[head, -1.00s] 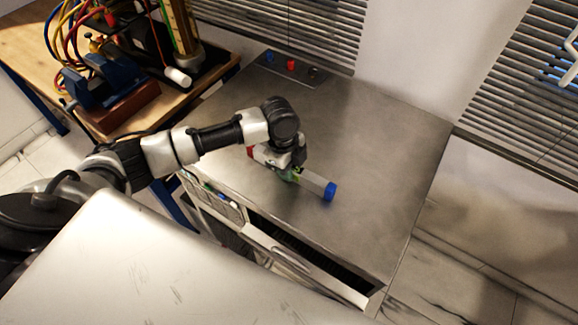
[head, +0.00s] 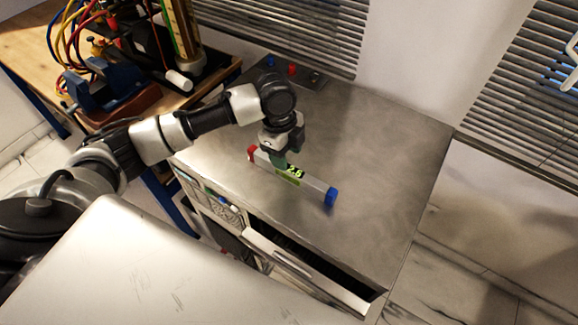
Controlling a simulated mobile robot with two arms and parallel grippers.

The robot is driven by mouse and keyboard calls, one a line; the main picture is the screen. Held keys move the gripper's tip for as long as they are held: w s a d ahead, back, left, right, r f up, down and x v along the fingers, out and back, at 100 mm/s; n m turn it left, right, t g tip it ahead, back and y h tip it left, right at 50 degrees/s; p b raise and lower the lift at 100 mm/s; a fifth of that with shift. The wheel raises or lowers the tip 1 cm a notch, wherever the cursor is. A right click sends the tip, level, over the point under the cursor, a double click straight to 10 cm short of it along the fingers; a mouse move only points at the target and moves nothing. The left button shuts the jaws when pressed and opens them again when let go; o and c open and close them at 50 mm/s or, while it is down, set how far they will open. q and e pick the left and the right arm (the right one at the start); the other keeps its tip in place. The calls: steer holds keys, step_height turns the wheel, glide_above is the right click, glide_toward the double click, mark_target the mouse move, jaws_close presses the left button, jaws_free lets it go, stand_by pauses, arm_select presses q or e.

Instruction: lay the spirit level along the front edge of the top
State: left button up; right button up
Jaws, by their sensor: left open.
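The spirit level (head: 313,184) is a silver bar with a red end, a blue end and a green display. It lies on the metal top (head: 370,150), near the front edge and roughly in line with it. My left gripper (head: 280,158) is open, just above the level near its red end, and hides a little of the bar behind it. Whether its fingers touch the level I cannot tell. My right gripper is not in view.
A drawer (head: 300,262) stands open below the front edge. Several coloured knobs (head: 292,70) sit at the back of the top. A wooden bench (head: 30,50) at the left holds a blue vise (head: 105,85) and cables. The top's right part is clear.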

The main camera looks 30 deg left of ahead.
arm_select(q)
steer(key=r, duration=0.5)
steer(key=shift+a, duration=0.4)
